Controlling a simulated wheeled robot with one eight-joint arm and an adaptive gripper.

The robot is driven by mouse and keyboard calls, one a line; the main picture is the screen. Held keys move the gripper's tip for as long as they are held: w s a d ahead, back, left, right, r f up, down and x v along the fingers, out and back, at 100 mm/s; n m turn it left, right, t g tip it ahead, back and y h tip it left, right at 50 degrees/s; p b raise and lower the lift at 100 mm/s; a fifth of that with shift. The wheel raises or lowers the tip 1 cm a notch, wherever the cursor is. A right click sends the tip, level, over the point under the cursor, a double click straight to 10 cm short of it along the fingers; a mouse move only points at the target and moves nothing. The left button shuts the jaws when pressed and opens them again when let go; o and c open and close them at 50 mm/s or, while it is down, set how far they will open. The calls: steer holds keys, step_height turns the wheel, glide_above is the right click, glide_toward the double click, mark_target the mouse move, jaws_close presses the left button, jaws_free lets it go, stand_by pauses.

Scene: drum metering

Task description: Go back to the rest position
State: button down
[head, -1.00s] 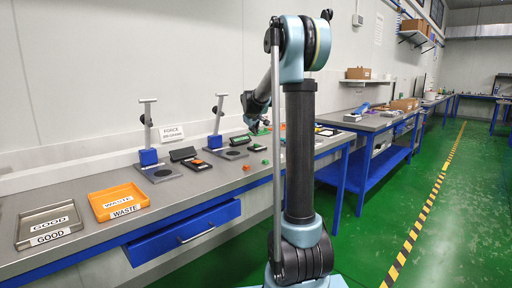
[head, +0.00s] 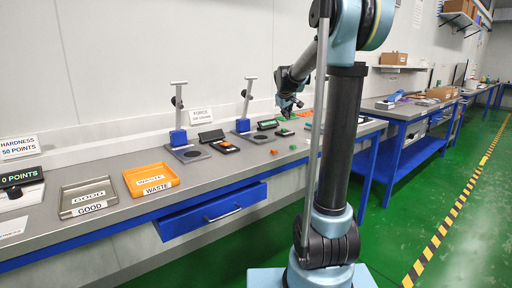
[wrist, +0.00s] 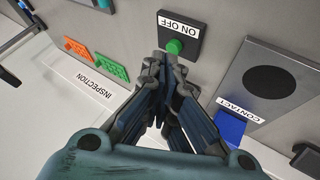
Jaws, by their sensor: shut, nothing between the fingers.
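My gripper (wrist: 172,62) is shut and empty in the wrist view. Its fingertips appear just in front of a dark ON OFF box with a green button (wrist: 174,46); I cannot tell whether they touch it. In the head view my gripper (head: 288,112) is small, above the back of the bench, partly beside my own arm column.
The grey bench (head: 232,172) carries a GOOD tray (head: 64,208), an orange WASTE tray (head: 128,184), and two blue-based gauge stands. A CONTACT plate (wrist: 238,88) lies right of the button box. A blue drawer (head: 190,217) is under the bench. The green floor at right is clear.

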steer(key=shift+m+g, duration=0.7)
steer(key=shift+g, duration=0.1)
steer(key=s+f, duration=0.1)
steer(key=s, duration=0.3)
steer(key=s+d+f, duration=0.1)
steer(key=s, duration=0.4)
steer(key=s+f, duration=0.1)
steer(key=s, duration=0.4)
steer(key=shift+d, duration=0.15)
steer(key=s+f+m+g, duration=0.1)
steer(key=s+f, duration=0.5)
steer(key=s, duration=0.5)
steer(key=s+f+m+g+y, duration=0.1)
steer(key=s+f+g, duration=0.1)
steer(key=s+f, duration=0.5)
steer(key=s+a+f+m+g, duration=0.1)
steer(key=s+f, duration=0.5)
steer(key=s, duration=1.1)
steer(key=shift+s+f+m+y, duration=0.25)
steer(key=shift+m+y, duration=0.15)
steer(key=shift+m, duration=0.1)
steer(key=shift+w+f+g, duration=0.2)
steer(key=shift+w+g, duration=0.1)
steer(key=shift+w, duration=0.2)
